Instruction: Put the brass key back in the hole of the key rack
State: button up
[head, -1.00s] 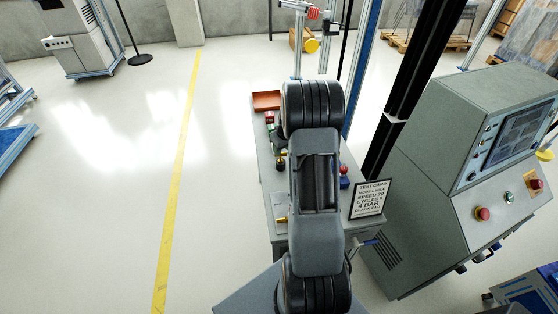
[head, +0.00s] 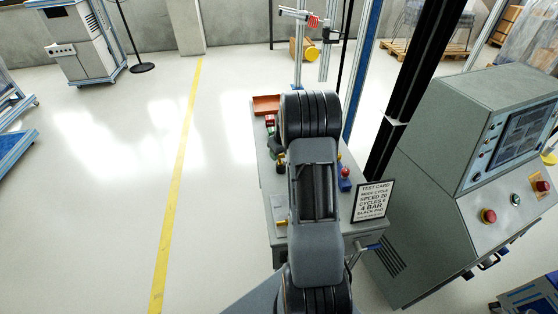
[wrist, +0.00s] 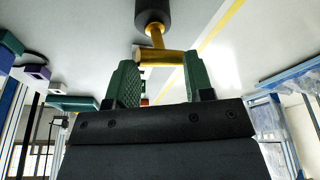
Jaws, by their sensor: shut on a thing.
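In the wrist view my gripper (wrist: 160,68) has two green ribbed fingers closed on a brass crossbar, part of the brass key (wrist: 161,56). A short brass stem runs from the crossbar to a dark cylinder (wrist: 153,14) at the top edge. I cannot tell whether this cylinder belongs to the key. In the head view my own arm covers the gripper and the middle of the grey bench. A small black and brass item (head: 281,162) shows at the arm's left edge; I cannot tell what it is. I cannot make out the key rack or its hole.
The grey bench (head: 266,185) carries an orange-red tray (head: 266,104) at its far end and a blue block with a red knob (head: 345,180) right of my arm. A test card sign (head: 373,201) stands at the near right.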

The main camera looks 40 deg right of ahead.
jog(key=shift+s+f, duration=0.2)
jog(key=shift+f, duration=0.25)
jog(key=shift+s+f, duration=0.2)
jog(key=shift+f, duration=0.25)
jog(key=c, duration=0.4)
jog(key=shift+r, duration=0.1)
jog(key=shift+d, duration=0.1)
jog(key=shift+s+d+r+p, duration=0.1)
jog(key=shift+d+r+p, duration=0.15)
jog(key=shift+r, duration=0.15)
jog(key=shift+s+d+r+p, duration=0.1)
jog(key=shift+r+p, duration=0.15)
jog(key=shift+r, duration=0.1)
grip_shut()
jog(key=shift+w+a+r, duration=0.3)
jog(key=shift+a+r, duration=0.05)
jog(key=shift+r, duration=0.15)
jog(key=shift+w+r+p, duration=0.15)
jog(key=shift+r+p, duration=0.2)
jog(key=shift+p, duration=0.1)
jog(key=shift+d+r, duration=0.15)
jog(key=shift+r, duration=0.4)
jog(key=shift+r, duration=0.1)
